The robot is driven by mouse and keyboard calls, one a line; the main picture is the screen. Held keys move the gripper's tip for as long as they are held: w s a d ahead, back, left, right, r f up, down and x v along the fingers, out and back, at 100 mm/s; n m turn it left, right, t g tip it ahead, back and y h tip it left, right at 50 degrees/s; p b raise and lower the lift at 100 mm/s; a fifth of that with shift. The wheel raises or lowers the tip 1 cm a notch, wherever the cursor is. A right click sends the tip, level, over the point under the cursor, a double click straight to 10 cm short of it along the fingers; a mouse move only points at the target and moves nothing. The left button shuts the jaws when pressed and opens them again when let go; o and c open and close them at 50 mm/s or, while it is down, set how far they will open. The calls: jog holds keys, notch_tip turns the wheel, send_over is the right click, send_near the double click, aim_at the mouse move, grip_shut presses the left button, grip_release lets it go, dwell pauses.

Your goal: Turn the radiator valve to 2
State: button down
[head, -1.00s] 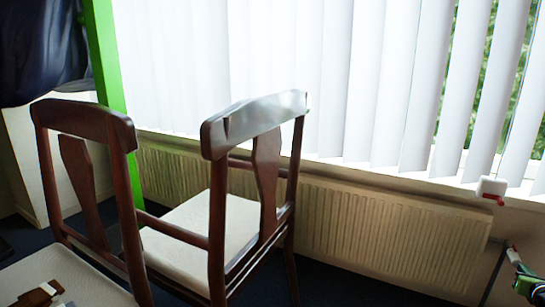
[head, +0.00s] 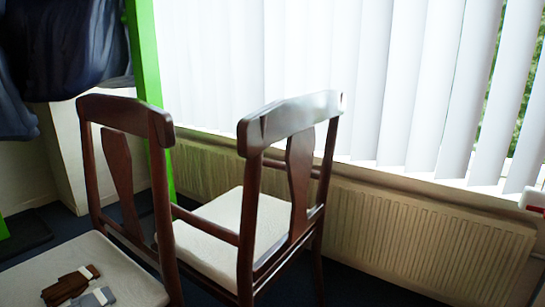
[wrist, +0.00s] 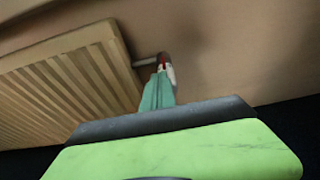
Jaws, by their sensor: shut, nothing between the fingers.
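In the wrist view, the radiator valve (wrist: 170,73) is a small white piece with red and dark parts at the end of a short pipe, beside the radiator's right end. My gripper (wrist: 160,74) is shut and empty, a narrow teal shape pointing at the valve. Its tip overlaps the valve in the picture, and I cannot tell if they touch. The valve's numbers are too small to read.
The cream radiator (head: 400,235) runs under the window blinds (head: 330,80); it also fills the left of the wrist view (wrist: 65,85). Two wooden chairs (head: 290,125) (head: 120,115) stand in front of it. A white and red object (head: 533,200) is at the right edge.

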jog(key=shift+s+d, duration=0.3)
jog(key=shift+d, duration=0.05)
dwell(0.3)
jog(key=shift+s+d, duration=0.25)
jog(key=shift+d, duration=0.1)
jog(key=f+v, duration=0.1)
jog(key=v, duration=0.4)
jog(key=shift+s+a+r+p, duration=0.25)
jog(key=shift+s+p, duration=0.1)
jog(key=shift+s, duration=0.15)
dwell(0.3)
